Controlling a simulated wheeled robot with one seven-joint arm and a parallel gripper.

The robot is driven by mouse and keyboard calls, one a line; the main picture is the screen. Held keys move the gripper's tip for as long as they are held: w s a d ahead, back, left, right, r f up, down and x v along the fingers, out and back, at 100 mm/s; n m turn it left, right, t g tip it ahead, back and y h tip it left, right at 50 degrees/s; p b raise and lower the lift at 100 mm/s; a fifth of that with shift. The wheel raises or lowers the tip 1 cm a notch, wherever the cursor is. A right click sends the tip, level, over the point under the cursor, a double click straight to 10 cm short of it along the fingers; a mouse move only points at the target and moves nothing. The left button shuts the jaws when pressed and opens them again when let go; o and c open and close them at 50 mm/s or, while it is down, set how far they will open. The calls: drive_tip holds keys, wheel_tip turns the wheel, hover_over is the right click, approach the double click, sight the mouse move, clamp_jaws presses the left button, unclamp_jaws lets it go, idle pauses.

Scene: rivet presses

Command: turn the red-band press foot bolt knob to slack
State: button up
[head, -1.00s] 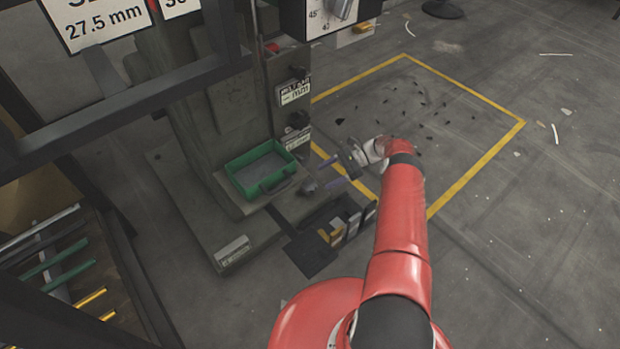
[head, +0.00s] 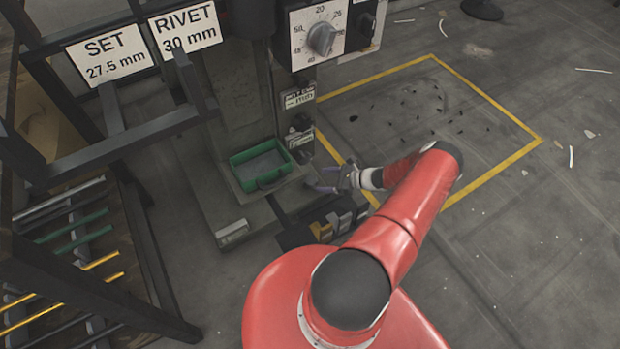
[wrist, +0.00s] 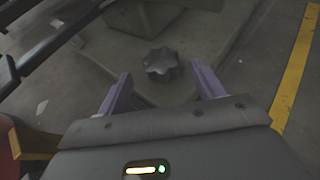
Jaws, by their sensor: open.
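In the wrist view a dark, lobed knob (wrist: 161,64) stands on the flat grey foot plate (wrist: 205,50) of a press. My gripper (wrist: 160,82) is open, with one purple finger to each side of the knob in the picture. The knob shows just beyond the fingertips, and no contact is visible. In the head view my gripper (head: 322,181) reaches in from the right, low beside the press (head: 240,105). The knob is hard to make out there beside the fingers. No red band shows clearly on the press now.
A green tray (head: 233,178) sits on the press, left of my gripper. A dial box (head: 330,32) hangs above. A dark rack with rods (head: 70,235) stands at left. Yellow-lined floor (head: 490,105) with small scraps is open at right.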

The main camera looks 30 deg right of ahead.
sight(313, 180)
drive_tip(key=x, duration=0.5)
drive_tip(key=shift+d, duration=0.1)
